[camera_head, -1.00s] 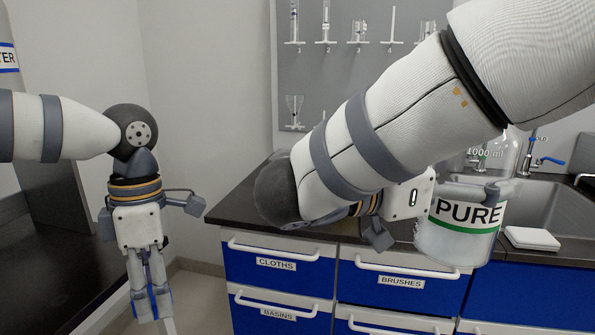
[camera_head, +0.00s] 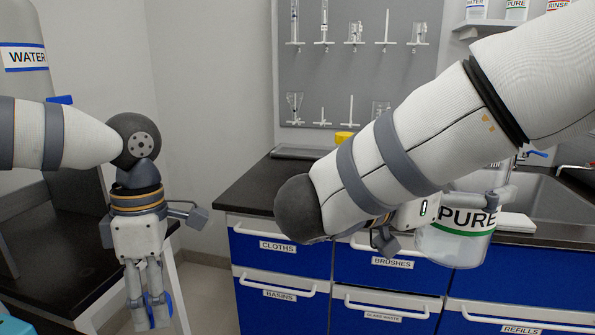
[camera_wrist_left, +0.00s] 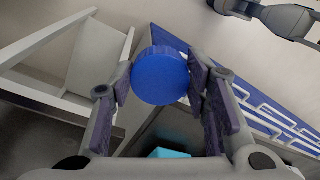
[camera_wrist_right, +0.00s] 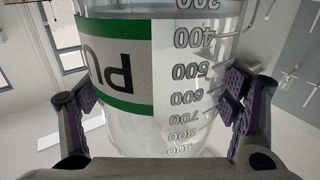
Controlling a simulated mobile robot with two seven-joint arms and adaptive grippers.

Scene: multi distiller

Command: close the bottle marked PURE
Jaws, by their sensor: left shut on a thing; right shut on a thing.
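The clear bottle marked PURE (camera_head: 455,246), with a green-banded label, is in my right gripper in the head view, in front of the counter. My right gripper (camera_wrist_right: 160,100) is shut around the bottle's body, which also fills the right wrist view (camera_wrist_right: 180,75) with its graduations. The bottle's mouth is hidden behind my right arm and gripper in the head view. My left gripper (camera_head: 150,308) hangs low at the left, pointing down, far from the bottle. It is shut on a round blue cap (camera_wrist_left: 160,77), clear in the left wrist view and partly hidden in the head view.
A counter (camera_head: 258,188) with blue drawers (camera_head: 278,250) and a sink (camera_head: 545,200) stands behind the bottle. A dark table (camera_head: 50,235) and a WATER container (camera_head: 28,57) are at the left. A glassware pegboard (camera_head: 350,70) hangs at the back. Open floor lies between table and counter.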

